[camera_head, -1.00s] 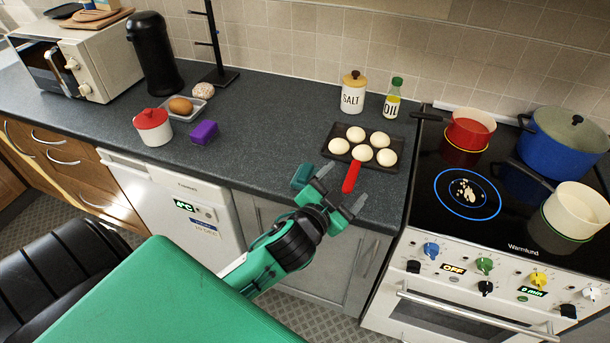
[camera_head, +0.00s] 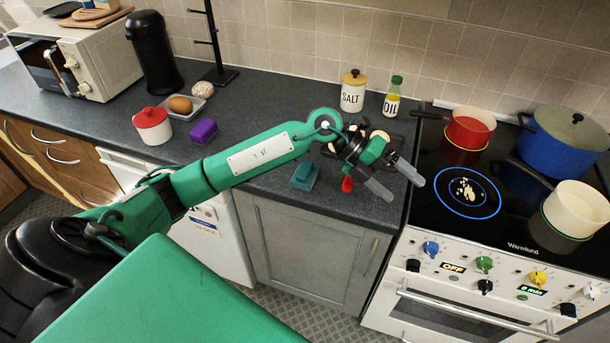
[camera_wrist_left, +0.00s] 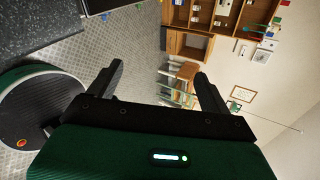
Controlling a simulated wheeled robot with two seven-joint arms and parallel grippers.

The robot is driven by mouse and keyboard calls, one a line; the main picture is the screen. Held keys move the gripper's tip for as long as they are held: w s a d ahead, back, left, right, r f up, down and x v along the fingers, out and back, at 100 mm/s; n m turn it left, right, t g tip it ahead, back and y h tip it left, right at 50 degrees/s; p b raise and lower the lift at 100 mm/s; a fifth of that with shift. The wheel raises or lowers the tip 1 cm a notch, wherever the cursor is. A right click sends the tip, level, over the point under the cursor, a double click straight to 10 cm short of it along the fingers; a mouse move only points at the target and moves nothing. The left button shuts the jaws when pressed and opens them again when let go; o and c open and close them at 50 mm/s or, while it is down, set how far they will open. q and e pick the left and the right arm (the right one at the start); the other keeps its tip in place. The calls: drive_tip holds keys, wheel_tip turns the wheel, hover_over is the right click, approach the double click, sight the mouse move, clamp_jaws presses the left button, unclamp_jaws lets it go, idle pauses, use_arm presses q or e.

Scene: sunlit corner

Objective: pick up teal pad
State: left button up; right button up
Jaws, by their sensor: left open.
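The teal pad (camera_head: 304,177) lies on the dark counter near its front edge, in the head view. My left gripper (camera_head: 400,183) is open and empty, to the right of the pad and above the counter's front right corner. Its fingers point right and down, away from the pad. In the left wrist view the two open fingers (camera_wrist_left: 158,85) have nothing between them, and the pad does not show there. My right gripper is in neither view.
A red-handled object (camera_head: 347,184) and a dark tray (camera_head: 327,150) of pale round items lie partly behind my gripper. The stove (camera_head: 480,200) with pots is at right. A purple block (camera_head: 203,131) and red-lidded pot (camera_head: 152,128) stand left; counter between them and the pad is partly covered by my arm.

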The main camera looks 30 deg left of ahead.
use_arm(q)
drive_tip(key=w+a+f+n+y, duration=0.1)
drive_tip(key=w+a+y, duration=0.1)
drive_tip(key=a+y, duration=0.35)
drive_tip(key=w+a+f+y, duration=0.1)
drive_tip(key=w+a+y, duration=0.1)
drive_tip(key=a, duration=0.7)
drive_tip(key=n+g+y, duration=0.1)
drive_tip(key=n+y, duration=0.1)
drive_tip(key=y, duration=0.3)
approach(305, 169)
drive_tip(key=f+p, duration=0.1)
drive_tip(key=f, duration=0.1)
drive_tip(key=f+p, duration=0.1)
drive_tip(key=f, duration=0.2)
drive_tip(key=shift+w+a, duration=0.1)
drive_tip(key=shift+w, duration=0.1)
drive_tip(key=shift+s+f+p, duration=0.1)
drive_tip(key=shift+f+p, duration=0.45)
drive_tip(key=shift+p, duration=0.15)
wheel_tip(305, 169, down, 3)
drive_tip(key=shift+f+p, duration=0.2)
drive_tip(key=shift+p, duration=0.6)
drive_tip(key=shift+f, duration=0.4)
drive_tip(key=c, duration=1.1)
